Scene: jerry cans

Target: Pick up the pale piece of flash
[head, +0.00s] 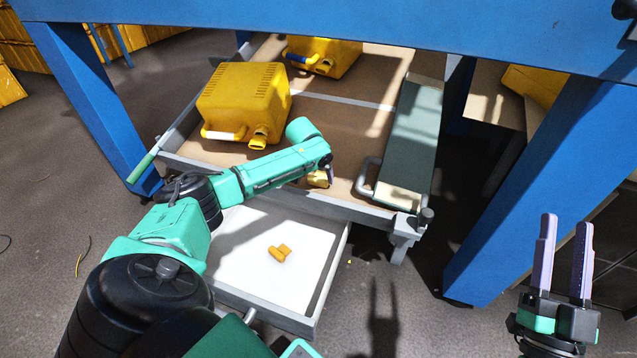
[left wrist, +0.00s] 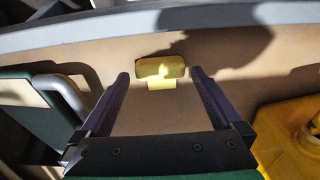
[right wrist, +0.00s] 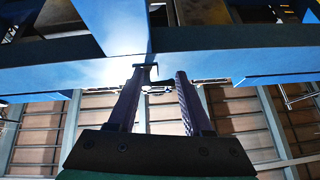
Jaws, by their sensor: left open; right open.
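A pale yellow piece of flash (left wrist: 160,68), a wide block with a small tab, lies on the brown deck close to its grey rim. It also shows in the head view (head: 317,180), partly hidden by my left arm. My left gripper (head: 329,174) is open above it; in the left wrist view the piece appears between and slightly beyond the fingertips, with nothing held. My right gripper (head: 565,216) is open and empty at the far right, away from the deck.
A white tray (head: 240,272) below the deck holds an orange-yellow piece (head: 280,253). A yellow jerry can (head: 245,100) stands on the deck, another (head: 335,55) behind it. A dark green panel (head: 412,140) with a grey handle is at right. Blue frame legs (head: 540,190) flank the deck.

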